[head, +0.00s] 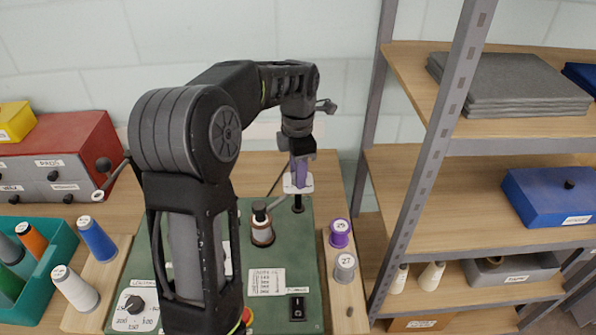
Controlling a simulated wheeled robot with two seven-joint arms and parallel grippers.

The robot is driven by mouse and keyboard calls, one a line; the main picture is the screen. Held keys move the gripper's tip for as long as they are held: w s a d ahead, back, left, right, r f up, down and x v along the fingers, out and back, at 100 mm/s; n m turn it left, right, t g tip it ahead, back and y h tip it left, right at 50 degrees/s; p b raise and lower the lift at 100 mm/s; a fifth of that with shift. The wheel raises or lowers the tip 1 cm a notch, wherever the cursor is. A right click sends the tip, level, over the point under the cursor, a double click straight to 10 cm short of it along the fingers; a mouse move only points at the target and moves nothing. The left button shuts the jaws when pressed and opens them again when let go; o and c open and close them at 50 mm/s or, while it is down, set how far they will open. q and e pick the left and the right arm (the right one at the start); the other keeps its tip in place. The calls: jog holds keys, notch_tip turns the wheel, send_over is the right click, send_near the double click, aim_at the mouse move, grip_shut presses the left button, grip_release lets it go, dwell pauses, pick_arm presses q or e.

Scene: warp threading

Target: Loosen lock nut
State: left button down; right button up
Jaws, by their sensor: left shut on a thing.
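My left gripper (299,172) is at the back of the green panel, pointing down over a dark post (297,204). It is shut on a part at the top of this post, by a small white plate (304,186). The fingers cover most of that part, so I cannot tell for sure that it is the lock nut. A grey-brown spool (262,234) stands on the panel to the left of the post, with a dark knob (259,208) on top. My right gripper is not in view.
The green panel (305,240) carries a dial (134,304), a label and a black switch (297,308). Spools 25 (340,233) and 27 (344,267) stand to its right. A teal bin (62,240) holds spools at left. A metal shelf post (430,160) rises at right.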

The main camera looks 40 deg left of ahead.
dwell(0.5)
pick_arm(q)
jog(key=c, duration=1)
grip_release()
jog(key=shift+c, duration=0.2)
jog(key=shift+r, duration=0.15)
notch_tip(320, 180, up, 8)
jog(key=shift+f+b, duration=0.2)
jog(key=shift+b, duration=0.2)
